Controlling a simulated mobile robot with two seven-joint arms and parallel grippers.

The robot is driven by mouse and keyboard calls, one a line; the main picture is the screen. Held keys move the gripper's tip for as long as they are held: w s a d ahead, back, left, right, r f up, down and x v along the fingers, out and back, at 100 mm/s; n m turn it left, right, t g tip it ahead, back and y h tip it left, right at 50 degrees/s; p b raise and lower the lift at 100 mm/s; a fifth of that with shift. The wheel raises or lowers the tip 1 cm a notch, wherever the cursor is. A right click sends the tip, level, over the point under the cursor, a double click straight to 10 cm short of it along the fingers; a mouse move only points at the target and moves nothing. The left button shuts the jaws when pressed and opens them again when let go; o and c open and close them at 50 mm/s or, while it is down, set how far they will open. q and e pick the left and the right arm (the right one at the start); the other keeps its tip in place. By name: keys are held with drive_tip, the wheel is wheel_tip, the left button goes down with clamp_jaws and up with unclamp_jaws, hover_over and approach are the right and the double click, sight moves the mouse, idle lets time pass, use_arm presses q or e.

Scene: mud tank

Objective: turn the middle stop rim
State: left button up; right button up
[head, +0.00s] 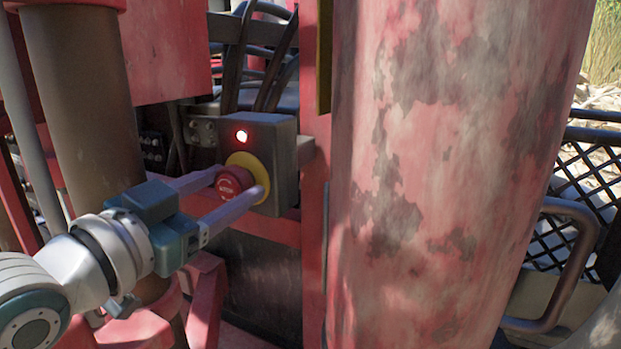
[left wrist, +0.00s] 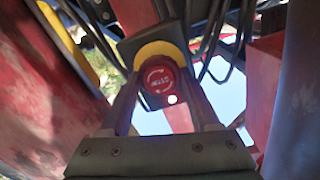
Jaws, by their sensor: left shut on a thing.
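The stop rim is a round red knob with pale arrow markings (head: 234,182) on a yellow disc (head: 259,171) at the front of a dark grey box (head: 272,138). My left gripper (head: 240,184) reaches in from the left, with one finger on each side of the red rim, and is shut on it. In the left wrist view the red rim (left wrist: 161,80) sits between the two fingers, its arrow ring and lettering facing the camera. The yellow disc (left wrist: 160,48) shows behind it. My right gripper is not in view.
A red light (head: 242,135) glows on the box above the rim. A thick, worn red column (head: 450,180) stands close on the right. A brown pipe (head: 85,100) rises on the left behind my arm. Black hoses (head: 262,60) hang behind the box.

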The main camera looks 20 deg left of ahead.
use_arm(q)
drive_tip(key=shift+m, duration=1.6)
drive_tip(key=o, duration=1.4)
drive_tip(key=shift+c, duration=0.2)
wheel_tip(320, 180, up, 20)
drive_tip(key=b, duration=0.1)
